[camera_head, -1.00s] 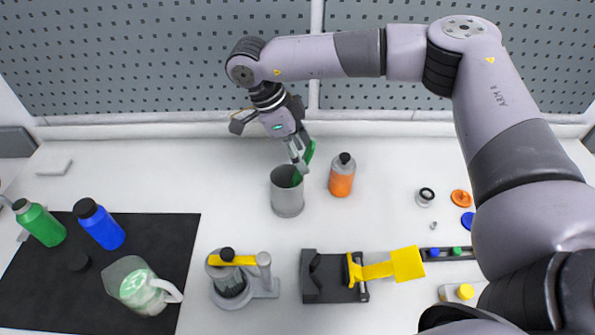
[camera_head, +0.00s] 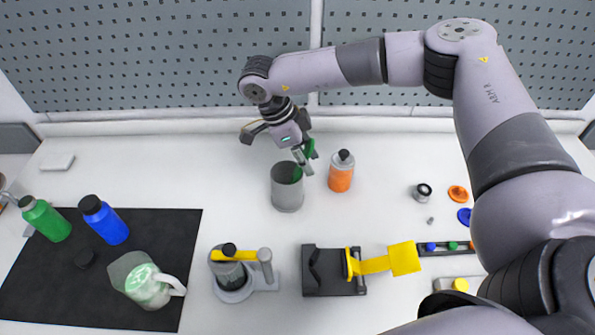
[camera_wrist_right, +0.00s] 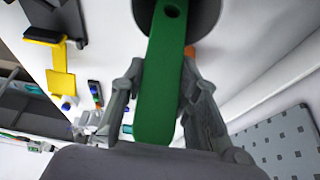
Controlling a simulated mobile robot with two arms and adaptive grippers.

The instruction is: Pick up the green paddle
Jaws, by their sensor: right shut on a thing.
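The green paddle (camera_wrist_right: 160,75) is a long flat bar with a hole near its far end. In the right wrist view it runs between the fingers of my right gripper (camera_wrist_right: 155,100), which is shut on it. In the head view my right gripper (camera_head: 303,165) is at the rim of the grey cup (camera_head: 287,195), on its right side. Only a little of the paddle (camera_head: 309,148) shows there, beside the fingers. In the wrist view the paddle's far end overlaps the cup's dark round opening (camera_wrist_right: 205,12). My left gripper is not in view.
An orange bottle (camera_head: 341,180) stands close right of the cup. A lidded jar (camera_head: 231,272) and a black stand with a yellow paddle (camera_head: 403,258) are in front. Bottles and a pitcher (camera_head: 148,285) are at left on a black mat (camera_head: 185,235). A pegboard wall (camera_head: 170,60) is behind.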

